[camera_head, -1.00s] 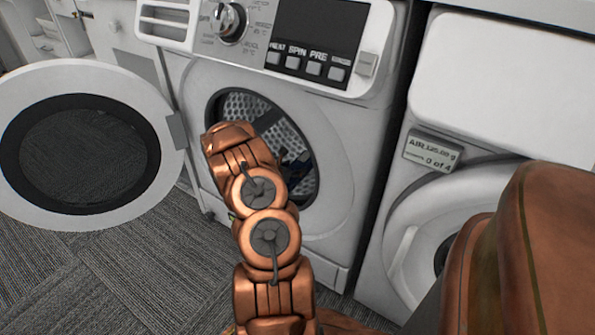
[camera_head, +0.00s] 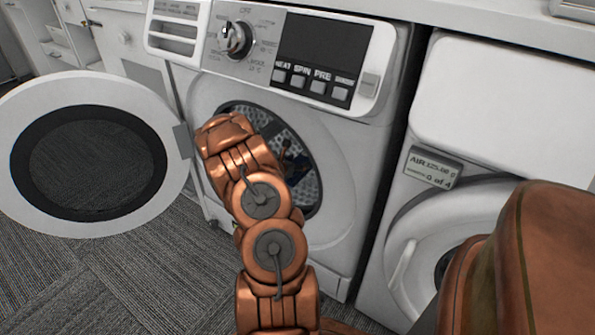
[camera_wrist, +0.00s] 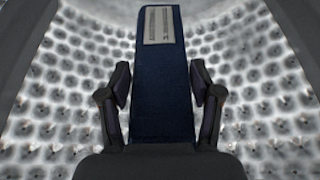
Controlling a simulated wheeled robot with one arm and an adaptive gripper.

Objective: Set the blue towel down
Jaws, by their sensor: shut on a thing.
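The blue towel (camera_wrist: 162,85) is a dark blue folded strip with a pale label at its far end, seen in the wrist view. My gripper (camera_wrist: 160,84) has one dark finger on each side of it and is shut on it. Both are inside the perforated metal drum (camera_wrist: 65,75) of the washer. In the head view my copper arm reaches through the open washer doorway and hides most of the gripper. Only a small dark blue patch of the towel (camera_head: 291,158) shows there. Whether the towel touches the drum wall is unclear.
The washer's round door (camera_head: 160,120) stands swung open to the left. Its control panel (camera_head: 265,60) is above the opening. A second white machine (camera_head: 500,95) with a small display (camera_head: 433,168) stands close on the right. Grey carpet tile (camera_head: 130,275) lies clear in front.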

